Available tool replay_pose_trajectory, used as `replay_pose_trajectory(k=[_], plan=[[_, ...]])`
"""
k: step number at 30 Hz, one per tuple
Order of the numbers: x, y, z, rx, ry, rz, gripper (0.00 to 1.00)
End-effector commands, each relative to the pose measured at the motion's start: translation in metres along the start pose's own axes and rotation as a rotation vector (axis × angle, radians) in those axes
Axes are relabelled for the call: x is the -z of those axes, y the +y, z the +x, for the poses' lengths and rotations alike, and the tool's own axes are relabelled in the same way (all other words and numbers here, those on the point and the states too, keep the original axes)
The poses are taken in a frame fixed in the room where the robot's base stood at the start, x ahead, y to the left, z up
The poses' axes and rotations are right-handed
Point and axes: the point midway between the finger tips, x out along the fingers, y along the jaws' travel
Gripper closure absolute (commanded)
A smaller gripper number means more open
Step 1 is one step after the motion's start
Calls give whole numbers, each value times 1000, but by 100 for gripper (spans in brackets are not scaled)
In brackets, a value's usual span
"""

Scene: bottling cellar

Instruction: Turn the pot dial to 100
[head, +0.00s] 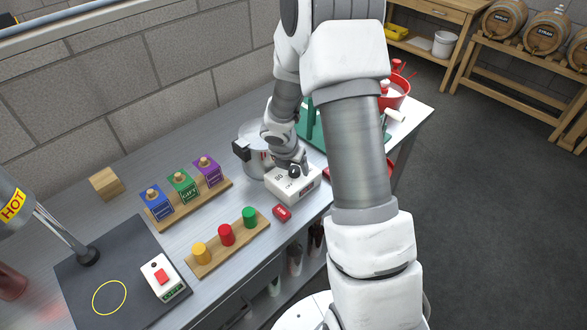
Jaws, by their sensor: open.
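The white dial box (291,186) sits on the grey workbench, with small dark markings on its top face, too small to read surely. My gripper (296,170) points down over the back of this box, at its dark knob. The gripper and wrist hide most of the knob, so its setting cannot be read, nor can I tell whether the fingers touch it. The silver pot (257,163) with a dark handle stands just behind and left of the box, partly hidden by my arm.
A small red block (282,213) lies in front of the box. Left of it are a wooden strip with coloured pegs (228,243) and a wooden rack (188,203) with blue, green and purple boxes. Green and red items stand behind my arm. A dark mat (85,272) lies front left.

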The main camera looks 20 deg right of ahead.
Motion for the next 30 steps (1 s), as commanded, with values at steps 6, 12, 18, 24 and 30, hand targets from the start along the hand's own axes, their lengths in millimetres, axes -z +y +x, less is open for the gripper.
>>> replay_pose_trajectory(k=[6, 12, 18, 24, 30], plan=[[0, 0, 2, -1, -1, 0, 27], [0, 0, 2, 0, 0, 0, 47], [0, 0, 2, 0, 0, 0, 83], [0, 0, 2, 0, 0, 0, 100], [0, 1, 2, 7, 0, 18, 100]])
